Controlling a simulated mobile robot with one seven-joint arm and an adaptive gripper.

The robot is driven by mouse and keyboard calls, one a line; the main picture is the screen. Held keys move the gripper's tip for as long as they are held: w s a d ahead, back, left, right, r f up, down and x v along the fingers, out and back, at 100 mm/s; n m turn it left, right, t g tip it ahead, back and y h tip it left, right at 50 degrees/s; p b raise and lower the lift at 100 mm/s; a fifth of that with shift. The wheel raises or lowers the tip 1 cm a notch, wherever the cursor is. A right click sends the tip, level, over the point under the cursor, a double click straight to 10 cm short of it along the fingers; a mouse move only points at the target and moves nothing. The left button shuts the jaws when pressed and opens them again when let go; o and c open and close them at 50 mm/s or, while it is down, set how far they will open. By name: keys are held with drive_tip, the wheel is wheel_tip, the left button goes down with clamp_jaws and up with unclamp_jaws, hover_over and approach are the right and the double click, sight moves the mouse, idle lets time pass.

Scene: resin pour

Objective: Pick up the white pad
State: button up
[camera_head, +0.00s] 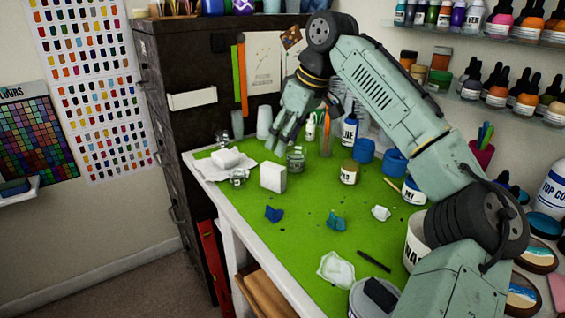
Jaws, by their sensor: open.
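Two white blocky things could be the white pad, and I cannot tell which it is. One white block (273,177) stands upright on the green table top, near its left edge. A flatter white block (226,157) lies on crumpled white paper at the table's far left corner. My gripper (275,149) is open and points down, above and behind the upright block in the picture. It appears apart from both, and nothing shows between its fingers.
A glass jar (296,158) stands close right of my gripper. Crumpled foil (238,177) lies left of the upright block. Blue scraps (274,214) and a crumpled white sheet (336,269) lie nearer. A dark cabinet (180,110) stands behind the green table (305,225).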

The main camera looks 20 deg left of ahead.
sight(273, 166)
drive_tip(key=x, duration=0.4)
drive_tip(key=shift+w+a+f+p, duration=0.1)
drive_tip(key=shift+a+f+p, duration=0.05)
drive_tip(key=shift+f+p, duration=0.2)
drive_tip(key=shift+w+p+x, duration=0.15)
drive_tip(key=shift+p+x, duration=0.3)
drive_tip(key=shift+x, duration=1)
drive_tip(key=shift+w+p+x, duration=0.15)
drive_tip(key=shift+p+x, duration=0.3)
drive_tip(key=shift+x, duration=1.05)
drive_tip(key=shift+r, duration=0.1)
drive_tip(key=shift+c, duration=0.6)
drive_tip(key=c, duration=0.8)
drive_tip(key=shift+c, duration=0.2)
